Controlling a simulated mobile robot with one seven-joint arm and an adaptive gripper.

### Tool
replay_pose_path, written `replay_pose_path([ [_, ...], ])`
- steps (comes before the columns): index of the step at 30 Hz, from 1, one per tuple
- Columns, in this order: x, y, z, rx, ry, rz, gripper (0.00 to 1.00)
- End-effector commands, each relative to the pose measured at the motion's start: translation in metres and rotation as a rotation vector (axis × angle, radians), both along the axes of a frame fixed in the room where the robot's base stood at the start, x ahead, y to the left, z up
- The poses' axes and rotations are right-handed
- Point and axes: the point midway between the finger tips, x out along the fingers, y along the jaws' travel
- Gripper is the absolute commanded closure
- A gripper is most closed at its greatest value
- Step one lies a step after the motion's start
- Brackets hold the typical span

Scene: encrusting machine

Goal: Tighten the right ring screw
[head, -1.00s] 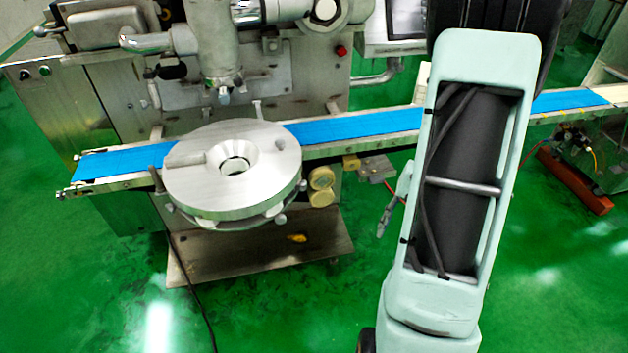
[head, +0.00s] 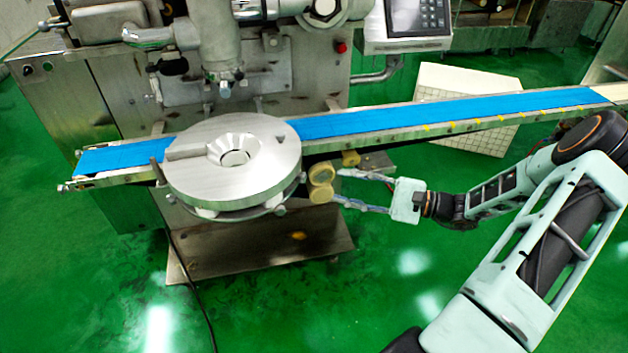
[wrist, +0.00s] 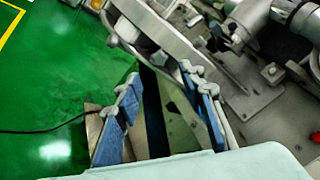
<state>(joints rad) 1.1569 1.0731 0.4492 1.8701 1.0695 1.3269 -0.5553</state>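The round metal ring disc (head: 262,188) lies level on the machine, with a funnel-shaped hole in its top. A small screw end (head: 281,209) shows under its front right rim. I cannot tell for sure that this is the right ring screw. My gripper (head: 337,186) is open and empty just right of the disc, its two fingers pointing left. The fingertips are close to two yellowish round knobs (head: 321,184); I cannot tell whether they touch. In the wrist view, my gripper (wrist: 160,76) has its blue-padded fingers apart, with the disc's metal edge (wrist: 165,30) beyond them.
A blue conveyor belt (head: 430,112) runs behind the disc and out to the right, above the gripper. A metal base plate (head: 225,262) lies low under the disc. A control panel (head: 415,20) stands behind. The green floor (head: 335,310) in front is open.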

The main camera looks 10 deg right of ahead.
Motion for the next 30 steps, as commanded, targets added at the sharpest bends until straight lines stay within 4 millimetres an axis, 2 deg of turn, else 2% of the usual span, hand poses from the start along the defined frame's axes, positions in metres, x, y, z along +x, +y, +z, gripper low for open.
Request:
replay_pose_path([
  [6, 0.021, 0.039, 0.0, 0.0, 0.002, 0.005, 0.63],
  [13, 0.038, 0.068, 0.0, -0.002, 0.002, 0.003, 0.63],
  [18, 0.042, 0.075, -0.001, -0.002, 0.002, 0.002, 0.63],
  [26, 0.043, 0.076, -0.001, -0.003, 0.003, 0.002, 0.63],
  [30, 0.043, 0.076, -0.001, -0.003, 0.003, 0.002, 0.79],
])
